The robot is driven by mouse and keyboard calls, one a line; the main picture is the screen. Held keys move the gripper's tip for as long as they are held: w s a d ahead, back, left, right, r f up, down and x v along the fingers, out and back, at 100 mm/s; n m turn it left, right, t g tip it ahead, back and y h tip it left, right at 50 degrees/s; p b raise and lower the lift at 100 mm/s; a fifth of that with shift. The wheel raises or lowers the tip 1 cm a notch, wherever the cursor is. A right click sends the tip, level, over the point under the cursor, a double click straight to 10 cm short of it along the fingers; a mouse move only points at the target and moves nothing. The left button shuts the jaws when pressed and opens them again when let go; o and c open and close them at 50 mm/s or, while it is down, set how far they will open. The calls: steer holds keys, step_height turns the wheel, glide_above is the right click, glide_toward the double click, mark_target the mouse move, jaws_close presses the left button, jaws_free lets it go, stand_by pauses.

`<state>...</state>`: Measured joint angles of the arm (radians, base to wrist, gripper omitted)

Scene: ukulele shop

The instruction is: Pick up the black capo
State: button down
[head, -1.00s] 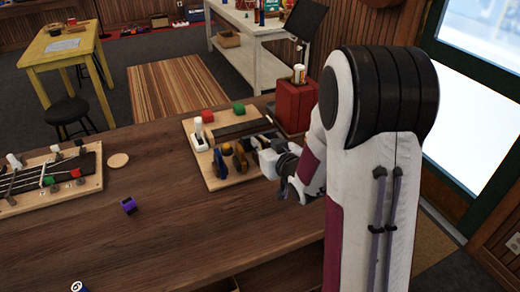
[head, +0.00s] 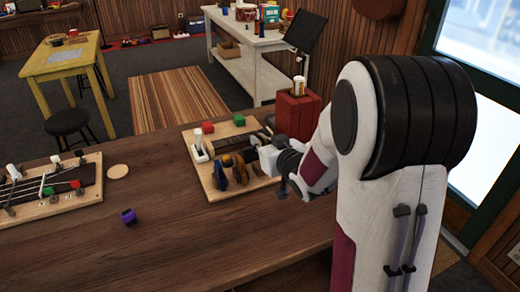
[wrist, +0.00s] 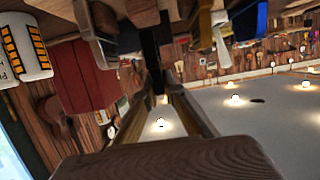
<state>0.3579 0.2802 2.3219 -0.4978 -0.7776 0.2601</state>
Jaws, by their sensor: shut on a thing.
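My gripper (head: 262,155) is over the right part of a light wooden board (head: 211,191) on the workbench, at the right in the head view. In the wrist view my gripper (wrist: 158,72) is shut on a dark, narrow thing, which looks like the black capo (wrist: 150,48). Its body is mostly hidden in the head view by my gripper and arm. A blue capo (head: 219,173) and an orange-yellow capo (head: 240,172) stand on the board just left of my gripper. A white capo (head: 199,148) stands at the board's left side.
A red block (head: 208,127) and a green block (head: 239,119) sit at the board's back edge. A red box (head: 297,115) stands close behind my gripper. A purple-and-black item (head: 129,217) lies left on the workbench (head: 170,250), whose front area is clear.

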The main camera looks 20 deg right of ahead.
steer(key=shift+r, duration=2.7)
